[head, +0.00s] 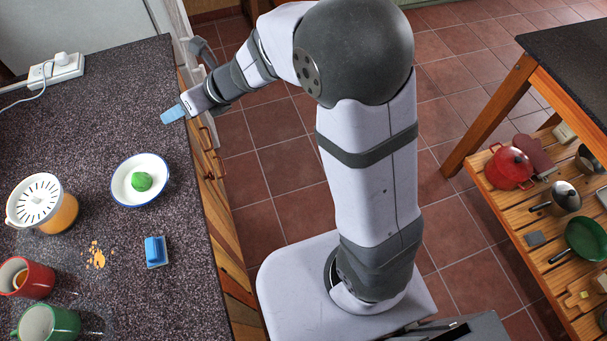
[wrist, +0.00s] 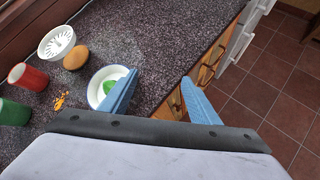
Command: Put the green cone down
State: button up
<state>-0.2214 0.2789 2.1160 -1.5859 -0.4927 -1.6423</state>
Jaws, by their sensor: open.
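The green cone (head: 141,181) sits in a white bowl with a blue rim (head: 122,191) on the dark speckled counter. From above it looks like a rounded green lump, so its upright shape is hard to tell. My gripper (head: 171,115) is above the counter near its right edge, apart from the bowl and farther back. In the wrist view my blue fingers (wrist: 160,78) are spread apart with nothing between them. There the left finger partly covers the bowl (wrist: 94,92) and the green cone (wrist: 116,85).
A white-topped juicer (head: 37,199), a red mug (head: 35,280) and a green mug (head: 62,322) stand at the left. An orange spill (head: 97,256) and a blue block-like object (head: 155,250) lie in front of the bowl. A power strip (head: 55,71) lies at the back; counter between is clear.

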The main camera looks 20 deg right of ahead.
jog(key=s+d+f+m+t+h, duration=0.2)
jog(key=d+m+h, duration=0.5)
jog(key=d+m, duration=1.3)
jog(key=s+d+f+m+g, duration=0.1)
jog(key=s+m+g, duration=0.3)
jog(key=s+m, duration=0.7)
jog(key=s+d+f+m+g, duration=0.1)
jog(key=s+f+m+g, duration=0.3)
jog(key=s+m, duration=0.6)
jog(key=shift+s+d+m+h, duration=0.25)
jog(key=shift+s+m+h, duration=0.05)
jog(key=shift+s+m, duration=0.15)
